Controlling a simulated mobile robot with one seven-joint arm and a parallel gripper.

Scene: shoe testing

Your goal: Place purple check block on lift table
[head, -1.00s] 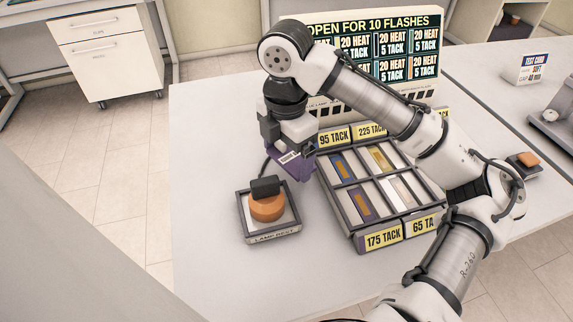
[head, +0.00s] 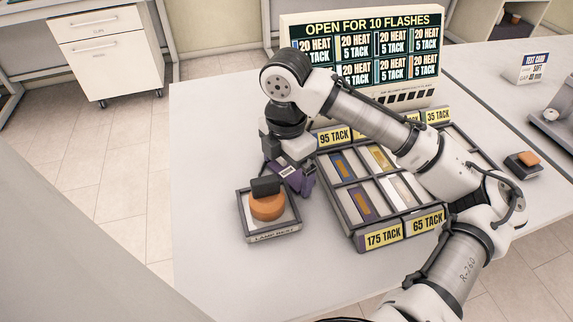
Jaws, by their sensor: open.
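My gripper (head: 294,186) is at the end of the arm, low beside the lamp rest and left of the strip tray. A purple strip with an orange mark (head: 362,204) lies in the front left compartment of the tray. I cannot identify a lift table for certain; a grey device with a round top (head: 550,114) stands at the right edge, partly cut off.
The lamp rest (head: 271,236) holds an orange round lamp with a black handle (head: 267,203), close to my gripper. The strip tray (head: 358,229) has raised label plates. A flash board (head: 365,50) stands behind. An orange pad on a dark base (head: 524,163) is at right. The table's left side is clear.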

